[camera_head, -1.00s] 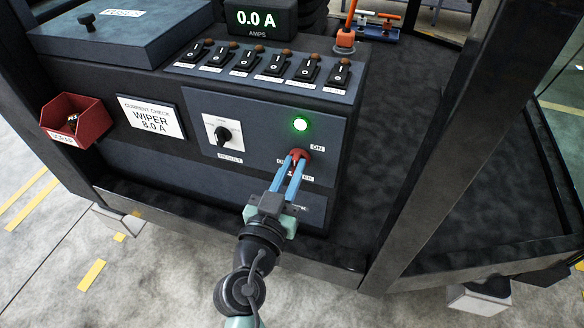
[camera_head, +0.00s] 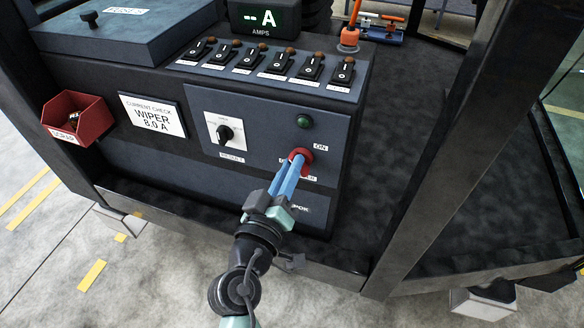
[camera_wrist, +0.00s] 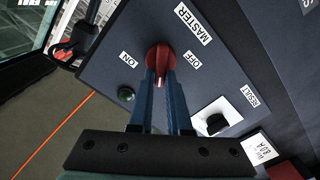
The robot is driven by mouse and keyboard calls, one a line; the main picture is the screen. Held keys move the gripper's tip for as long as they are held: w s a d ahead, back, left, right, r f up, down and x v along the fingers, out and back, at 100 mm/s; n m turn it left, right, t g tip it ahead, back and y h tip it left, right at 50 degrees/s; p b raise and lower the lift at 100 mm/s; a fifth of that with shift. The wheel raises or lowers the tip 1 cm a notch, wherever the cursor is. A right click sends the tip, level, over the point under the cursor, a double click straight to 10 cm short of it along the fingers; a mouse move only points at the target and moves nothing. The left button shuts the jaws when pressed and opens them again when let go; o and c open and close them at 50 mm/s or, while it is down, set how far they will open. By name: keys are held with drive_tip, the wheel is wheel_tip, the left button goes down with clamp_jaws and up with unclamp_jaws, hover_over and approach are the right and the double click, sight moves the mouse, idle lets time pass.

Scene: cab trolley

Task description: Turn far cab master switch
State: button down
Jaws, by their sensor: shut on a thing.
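The red master switch (camera_head: 301,158) sits on the front panel (camera_head: 262,128) of the cab console. It also shows in the wrist view (camera_wrist: 160,58), with the labels MASTER, ON and OFF around it. My gripper (camera_head: 294,166) is shut on the switch knob with its blue fingers, which also show in the wrist view (camera_wrist: 160,75). The fingers hide part of the knob. The round indicator lamp (camera_head: 304,121) above the switch is dark green and unlit. The amps display (camera_head: 262,18) reads dashes and A.
A row of rocker switches (camera_head: 264,60) runs along the console top. A black selector knob (camera_head: 225,134) is left of the master switch. A red bin (camera_head: 78,120) hangs at the left. A dark cab post (camera_head: 440,150) stands to the right.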

drive_tip(key=shift+a+f+n+p, duration=0.15)
drive_tip(key=shift+n+p, duration=0.15)
drive_tip(key=shift+n, duration=1.4)
drive_tip(key=shift+f+n+p, duration=0.2)
drive_tip(key=shift+n+p, duration=0.05)
drive_tip(key=shift+n, duration=1.45)
drive_tip(key=shift+a+f+n+p, duration=0.15)
drive_tip(key=shift+n+p, duration=0.15)
drive_tip(key=shift+n, duration=1.4)
drive_tip(key=c, duration=0.9)
unclamp_jaws()
drive_tip(key=shift+o, duration=0.2)
drive_tip(key=b+v, duration=0.2)
drive_tip(key=v, duration=1.1)
drive_tip(key=shift+w, duration=0.1)
